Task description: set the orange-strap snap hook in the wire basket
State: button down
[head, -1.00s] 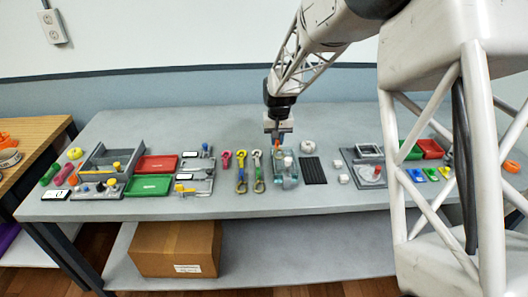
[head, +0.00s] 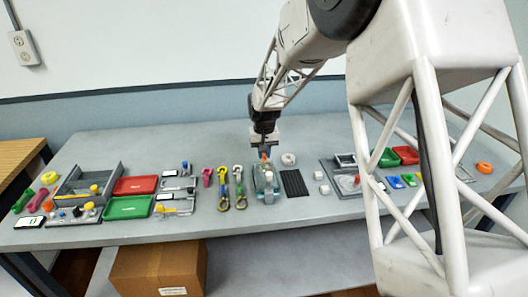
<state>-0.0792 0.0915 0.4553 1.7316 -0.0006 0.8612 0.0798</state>
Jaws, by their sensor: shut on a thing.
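My gripper (head: 264,146) points down over the middle of the table. It is shut on the orange-strap snap hook (head: 264,157), of which only a small orange piece shows below the jaws. Directly below is a small greenish see-through container (head: 260,194), which seems to be the wire basket, with pale items in it. The hook's lower end is too small to tell, so I cannot say whether it touches the basket or its contents.
Snap hooks with pink (head: 207,176), yellow-green (head: 223,190) and blue-yellow (head: 239,188) straps lie left of the basket. A black ribbed mat (head: 294,184) and a white roll (head: 288,159) are close on its right. Red (head: 135,185) and green (head: 128,207) trays lie farther left.

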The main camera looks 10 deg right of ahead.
jog(key=shift+f, duration=1.65)
jog(key=shift+f, duration=0.25)
dwell(0.4)
jog(key=c, duration=0.6)
grip_release()
jog(key=shift+r, duration=0.15)
jog(key=shift+r, duration=2.85)
